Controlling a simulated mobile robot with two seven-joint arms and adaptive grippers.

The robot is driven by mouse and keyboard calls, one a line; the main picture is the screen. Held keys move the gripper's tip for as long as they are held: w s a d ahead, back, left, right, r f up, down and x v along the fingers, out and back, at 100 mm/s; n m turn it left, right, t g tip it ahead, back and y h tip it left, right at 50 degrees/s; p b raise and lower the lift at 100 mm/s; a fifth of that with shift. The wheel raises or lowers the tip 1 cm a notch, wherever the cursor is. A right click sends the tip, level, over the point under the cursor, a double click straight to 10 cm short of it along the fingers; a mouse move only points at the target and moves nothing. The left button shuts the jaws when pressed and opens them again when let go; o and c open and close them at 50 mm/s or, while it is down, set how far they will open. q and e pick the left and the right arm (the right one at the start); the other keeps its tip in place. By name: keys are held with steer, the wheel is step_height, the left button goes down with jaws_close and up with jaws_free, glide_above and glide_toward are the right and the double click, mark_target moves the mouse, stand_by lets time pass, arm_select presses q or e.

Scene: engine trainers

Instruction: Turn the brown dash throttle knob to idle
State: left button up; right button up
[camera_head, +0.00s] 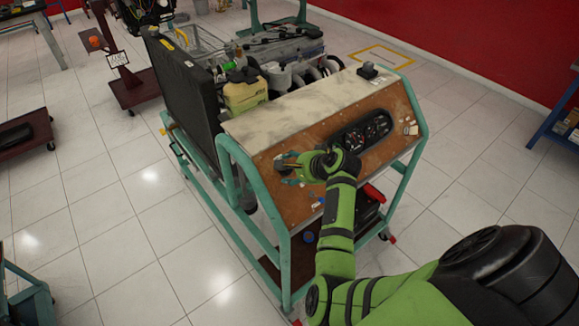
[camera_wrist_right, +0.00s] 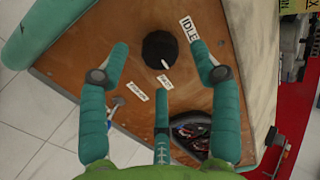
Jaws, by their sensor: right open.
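The throttle knob (camera_wrist_right: 159,46) is a round, very dark knob on the brown panel (camera_wrist_right: 110,30), seen in the right wrist view. Its white pointer mark faces the "FAST" label (camera_wrist_right: 164,81), away from the "IDLE" label (camera_wrist_right: 189,28) at its upper right. My right gripper (camera_wrist_right: 160,62) is open, with two teal fingers on either side of the knob and a third below it. Gaps show between the fingers and the knob in this view. In the head view my right gripper (camera_head: 298,166) is over the left part of the panel and largely hides the knob area. My left gripper is not in view.
The panel belongs to a teal-framed engine trainer (camera_head: 228,155) with a gauge cluster (camera_head: 366,131) right of my gripper. A black radiator (camera_head: 183,90) and engine stand behind. Another small label (camera_wrist_right: 136,92) sits beside "FAST". Tiled floor around the trainer is mostly clear.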

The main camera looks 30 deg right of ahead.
steer(key=shift+x, duration=1.15)
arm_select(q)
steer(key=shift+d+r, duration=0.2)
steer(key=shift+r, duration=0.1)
arm_select(e)
steer(key=shift+w+f, duration=0.1)
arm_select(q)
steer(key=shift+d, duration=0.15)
arm_select(e)
steer(key=c, duration=1.2)
steer(key=shift+o, duration=0.2)
